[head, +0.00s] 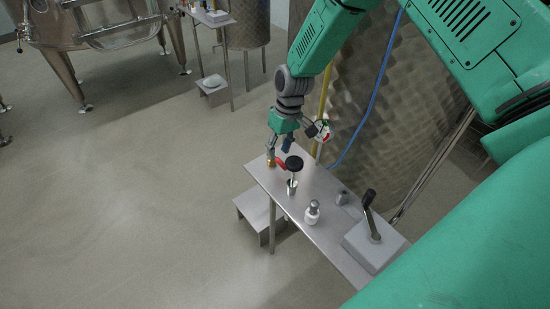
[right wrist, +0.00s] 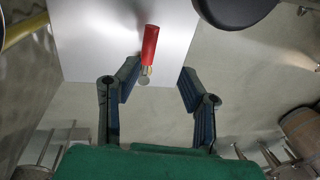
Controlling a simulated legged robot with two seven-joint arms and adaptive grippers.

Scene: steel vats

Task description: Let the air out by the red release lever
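The red release lever (head: 281,162) is a short red handle on a brass fitting (head: 270,161) at the far left corner of a steel table. My right gripper (head: 279,147) hangs just above it, fingers pointing down. In the right wrist view the red lever (right wrist: 150,45) shows beyond the open fingers (right wrist: 159,74), lying between their lines, with bare space on both sides. The fingers hold nothing, and I see no contact with the lever. My left gripper is in neither view.
A black round knob (head: 293,163) stands close beside the lever on the steel table (head: 328,232). A white-based fitting (head: 312,212) and a grey box with a black-handled lever (head: 372,243) stand nearer. A dimpled steel vat (head: 400,110) rises behind. Open floor lies left.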

